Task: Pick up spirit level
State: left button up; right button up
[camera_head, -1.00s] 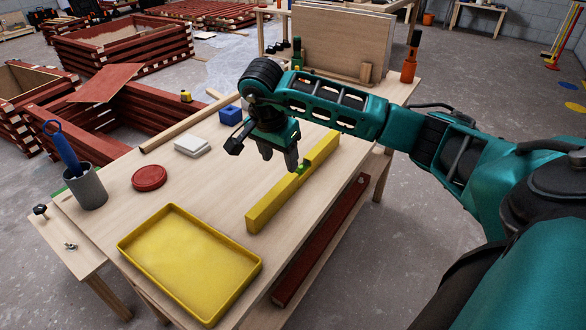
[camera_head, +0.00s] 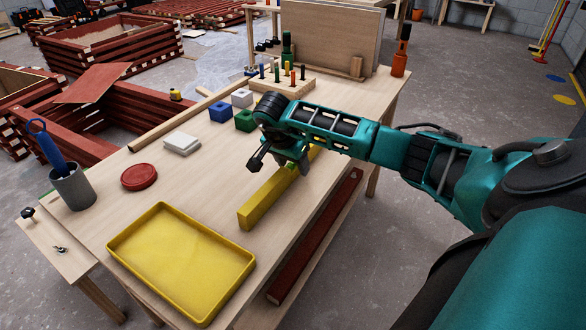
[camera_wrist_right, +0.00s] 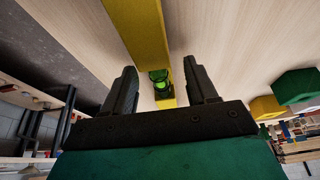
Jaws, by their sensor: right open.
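The yellow spirit level (camera_head: 264,203) lies on the wooden workbench, to the right of the yellow tray. It also shows in the right wrist view (camera_wrist_right: 142,30), with its green vial near the gripper. My right gripper (camera_head: 290,168) is over the middle of the level and hides part of it. In the right wrist view its two fingers (camera_wrist_right: 160,82) are apart, one to each side of the level. I cannot tell whether they touch it. My left gripper is not in view.
A yellow tray (camera_head: 180,262), a red disc (camera_head: 139,177), white tiles (camera_head: 179,144) and a grey cup (camera_head: 73,188) with a blue-handled tool stand on the bench. Blue (camera_head: 221,112), white and green blocks stand behind the gripper. A wooden batten lies along the far left edge.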

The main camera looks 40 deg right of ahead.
jog(key=shift+w+d+f, duration=0.1)
jog(key=shift+d+f, duration=0.05)
jog(key=shift+f, duration=0.3)
grip_shut()
